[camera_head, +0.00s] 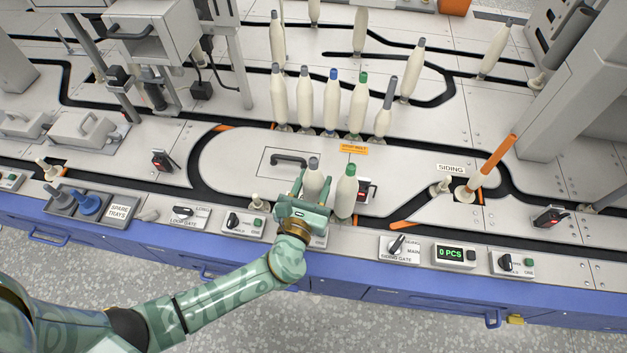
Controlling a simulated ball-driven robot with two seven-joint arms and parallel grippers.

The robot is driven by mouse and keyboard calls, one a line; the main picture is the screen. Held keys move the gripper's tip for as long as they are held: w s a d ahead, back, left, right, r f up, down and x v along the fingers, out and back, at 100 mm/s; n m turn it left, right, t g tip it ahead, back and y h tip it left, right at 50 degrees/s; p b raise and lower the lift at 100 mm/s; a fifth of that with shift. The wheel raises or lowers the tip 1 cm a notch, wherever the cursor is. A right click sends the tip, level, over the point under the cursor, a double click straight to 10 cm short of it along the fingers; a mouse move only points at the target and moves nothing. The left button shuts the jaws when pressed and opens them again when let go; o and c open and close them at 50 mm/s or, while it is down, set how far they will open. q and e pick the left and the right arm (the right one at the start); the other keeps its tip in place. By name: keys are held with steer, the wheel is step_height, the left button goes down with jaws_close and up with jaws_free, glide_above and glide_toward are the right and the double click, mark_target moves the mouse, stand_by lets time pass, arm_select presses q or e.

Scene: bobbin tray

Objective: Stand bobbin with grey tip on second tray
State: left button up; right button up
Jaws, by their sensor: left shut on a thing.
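My left gripper (308,196) is shut on a cream bobbin with a grey tip (314,178), which stands about upright at the front edge of the line. The bobbin's lower end is hidden by the gripper, so I cannot tell whether it rests on a tray. A bobbin with a green tip (346,192) stands close to its right. An empty tray with a bare peg (257,201) is to the left of the gripper. Another empty peg tray (441,187) is by the SIDING sign. My right gripper is out of view.
Several bobbins with grey, blue (332,100) and green tips stand in a row behind. Switch boxes line the front edge. A spare-trays holder (118,210) is at the left.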

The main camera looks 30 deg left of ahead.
arm_select(q)
steer(key=o, duration=0.7)
steer(key=shift+f, duration=0.1)
steer(key=shift+o, duration=0.2)
steer(key=shift+s+d+p, duration=0.2)
steer(key=shift+s+p, duration=0.05)
steer(key=shift+s, duration=1.2)
steer(key=shift+s+d+p, duration=0.2)
steer(key=shift+s+p, duration=0.05)
steer(key=shift+s, duration=1.2)
glide_toward(310, 194)
steer(key=shift+w+a, duration=0.1)
steer(key=shift+w, duration=0.55)
